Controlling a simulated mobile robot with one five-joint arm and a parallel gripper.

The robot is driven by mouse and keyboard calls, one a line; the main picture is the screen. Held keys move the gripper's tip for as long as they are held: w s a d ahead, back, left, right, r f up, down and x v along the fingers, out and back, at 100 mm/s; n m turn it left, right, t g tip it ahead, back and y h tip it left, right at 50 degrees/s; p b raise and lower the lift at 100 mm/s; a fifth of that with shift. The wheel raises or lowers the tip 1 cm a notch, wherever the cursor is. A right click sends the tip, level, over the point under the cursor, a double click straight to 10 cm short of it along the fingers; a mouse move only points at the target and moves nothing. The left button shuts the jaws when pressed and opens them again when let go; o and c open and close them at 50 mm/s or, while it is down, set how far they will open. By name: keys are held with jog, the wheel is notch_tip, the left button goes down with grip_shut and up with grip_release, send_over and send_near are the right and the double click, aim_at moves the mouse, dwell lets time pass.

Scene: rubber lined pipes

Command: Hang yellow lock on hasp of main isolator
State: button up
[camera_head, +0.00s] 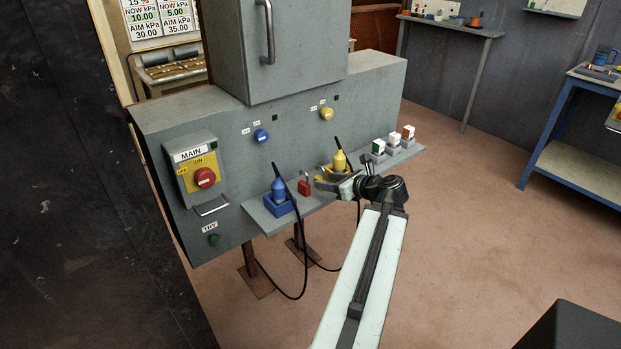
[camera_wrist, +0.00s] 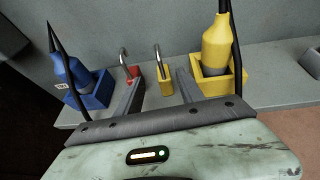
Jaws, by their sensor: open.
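The yellow lock (camera_wrist: 166,82) stands upright on a grey shelf in the wrist view, its steel shackle up. My gripper (camera_wrist: 159,79) is open, its two fingers pointing toward the shelf with the yellow lock in the gap between their tips, nearer the right finger. I cannot tell whether they touch it. The main isolator (camera_head: 198,166) is at the left of the grey cabinet in the head view, with a yellow plate and red knob. A metal loop, seemingly its hasp (camera_head: 212,208), sticks out below it. My gripper (camera_head: 322,183) is over the shelf, well right of the isolator.
A red lock (camera_wrist: 134,72) stands just left of the yellow one, close to my left finger. A blue plug in a blue holder (camera_wrist: 88,97) is further left; a yellow plug in a yellow holder (camera_wrist: 239,80) is close on the right. Black cables hang from the shelf (camera_head: 268,222).

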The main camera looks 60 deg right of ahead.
aim_at(315, 178)
jog(key=shift+d+b+x, duration=0.15)
jog(key=shift+b+x, duration=0.65)
jog(key=shift+x, duration=1.15)
jog(key=shift+d+b+x, duration=0.15)
jog(key=shift+b+x, duration=0.65)
jog(key=shift+x, duration=1.15)
jog(key=shift+s, duration=0.15)
grip_shut()
